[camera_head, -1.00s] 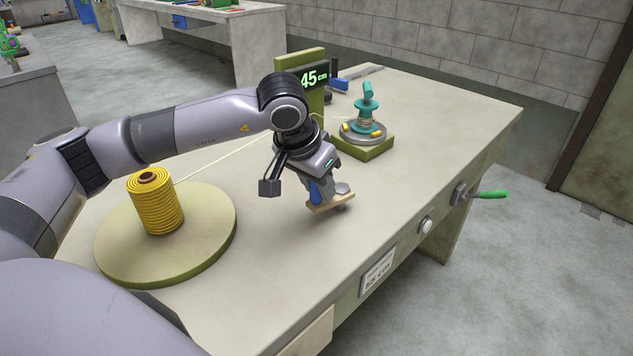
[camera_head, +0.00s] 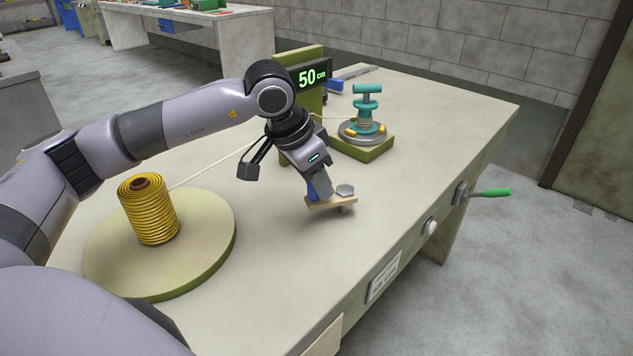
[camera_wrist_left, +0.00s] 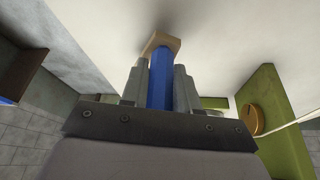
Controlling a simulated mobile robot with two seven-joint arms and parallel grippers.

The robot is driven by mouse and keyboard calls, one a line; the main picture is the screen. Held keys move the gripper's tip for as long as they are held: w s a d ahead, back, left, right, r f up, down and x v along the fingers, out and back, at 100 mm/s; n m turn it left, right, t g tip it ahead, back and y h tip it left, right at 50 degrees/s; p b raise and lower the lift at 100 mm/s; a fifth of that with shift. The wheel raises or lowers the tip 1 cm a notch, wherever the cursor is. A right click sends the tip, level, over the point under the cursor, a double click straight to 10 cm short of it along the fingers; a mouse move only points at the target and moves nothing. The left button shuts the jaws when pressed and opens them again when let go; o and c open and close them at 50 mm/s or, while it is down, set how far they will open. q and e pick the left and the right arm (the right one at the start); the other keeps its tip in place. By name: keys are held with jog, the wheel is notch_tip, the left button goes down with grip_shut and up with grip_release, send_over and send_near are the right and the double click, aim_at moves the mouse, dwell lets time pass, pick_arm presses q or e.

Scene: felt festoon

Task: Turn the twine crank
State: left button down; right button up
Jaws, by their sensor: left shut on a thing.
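The twine crank has a pale wooden arm (camera_head: 330,203) with a grey hex bolt (camera_head: 345,190) at one end, low over the bench top. Its blue handle (camera_head: 310,190) stands up from the arm and also shows in the left wrist view (camera_wrist_left: 160,78). My left gripper (camera_head: 318,187) is shut on this handle, with a grey finger on each side of it in the wrist view. The display (camera_head: 312,76) on a green post reads 50 cm. A yellow twine spool (camera_head: 148,210) stands on a round board (camera_head: 210,240). My right gripper is out of view.
A pale strand of twine (camera_head: 215,163) runs from the spool towards the post. Behind the crank is a teal-handled device on a grey disc (camera_head: 365,130) and green block. A green-handled lever (camera_head: 490,193) and a white knob (camera_head: 430,227) stick out from the bench's right side.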

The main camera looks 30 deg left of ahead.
pick_arm(q)
jog(key=shift+w+a+r, duration=0.1)
jog(key=shift+w+r, duration=0.1)
dwell(0.4)
jog(key=c, duration=0.9)
grip_release()
jog(key=shift+f, duration=0.1)
jog(key=v, duration=0.7)
